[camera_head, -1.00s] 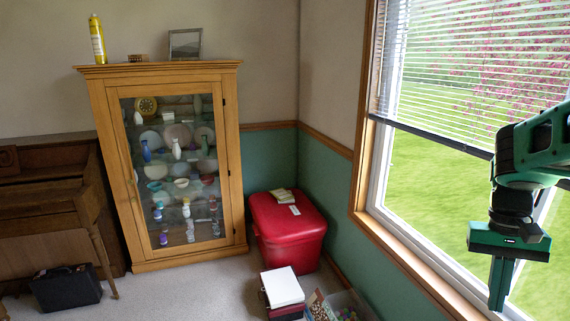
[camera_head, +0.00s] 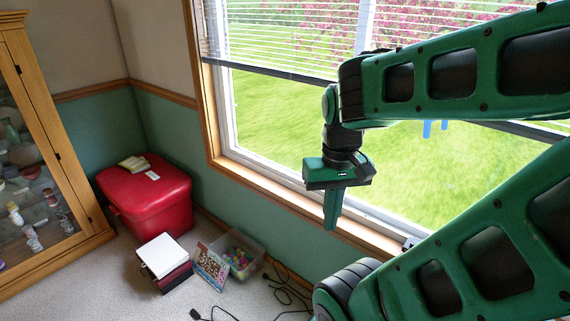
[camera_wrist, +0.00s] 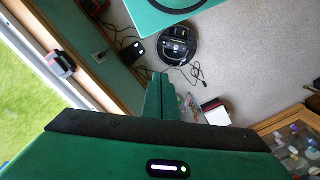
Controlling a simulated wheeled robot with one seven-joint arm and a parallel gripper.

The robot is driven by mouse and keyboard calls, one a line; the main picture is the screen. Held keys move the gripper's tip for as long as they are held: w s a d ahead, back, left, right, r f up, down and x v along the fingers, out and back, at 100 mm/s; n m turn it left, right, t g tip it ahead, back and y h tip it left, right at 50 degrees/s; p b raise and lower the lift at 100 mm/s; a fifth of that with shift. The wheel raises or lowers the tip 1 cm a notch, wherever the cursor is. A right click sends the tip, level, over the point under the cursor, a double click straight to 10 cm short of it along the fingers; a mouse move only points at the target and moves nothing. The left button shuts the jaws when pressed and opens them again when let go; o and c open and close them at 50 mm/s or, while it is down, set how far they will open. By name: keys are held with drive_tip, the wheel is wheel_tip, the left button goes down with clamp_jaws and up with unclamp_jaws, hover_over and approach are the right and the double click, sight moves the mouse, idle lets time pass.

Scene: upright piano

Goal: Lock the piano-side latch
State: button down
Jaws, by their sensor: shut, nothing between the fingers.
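The window (camera_head: 290,120) fills the upper middle of the head view, with a wooden frame and a pale inner sash. A small grey fitting (camera_head: 410,243) sits on the lower sash, right of my gripper; I cannot tell whether it is the latch or how it is set. In the wrist view a dark and reddish fitting (camera_wrist: 60,64) sits on the window edge at the left. My gripper (camera_head: 331,226) points down in front of the lower window frame, its fingers together and empty. It shows in the wrist view (camera_wrist: 160,78) apart from that fitting. The piano is out of view.
A glass cabinet (camera_head: 85,215) stands at the left beside a red chest (camera_head: 150,200). A white-topped box (camera_head: 163,255), a clear bin (camera_head: 240,258) and cables (camera_head: 285,288) lie on the floor. A round black device (camera_wrist: 178,44) lies below. Blinds (camera_head: 285,30) cover the upper window.

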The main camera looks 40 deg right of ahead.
drive_tip(key=w+d+f+m+g+h, duration=0.3)
drive_tip(key=w+d+f+m, duration=0.15)
drive_tip(key=w+d, duration=0.45)
drive_tip(key=w+d+f+m+g+h, duration=0.2)
drive_tip(key=w+d+f+m+h, duration=0.1)
drive_tip(key=w+d+m, duration=0.45)
drive_tip(key=w+d+f+m+g+h, duration=0.1)
drive_tip(key=w+d+f+m+h, duration=0.15)
drive_tip(key=w+f+h, duration=0.4)
drive_tip(key=w+d+f+m+g+h, duration=0.1)
drive_tip(key=w+d+f+m+h, duration=0.2)
drive_tip(key=w, duration=0.7)
drive_tip(key=f+x, duration=0.1)
drive_tip(key=x, duration=1.2)
drive_tip(key=shift+s+h, duration=0.1)
drive_tip(key=shift+h, duration=0.15)
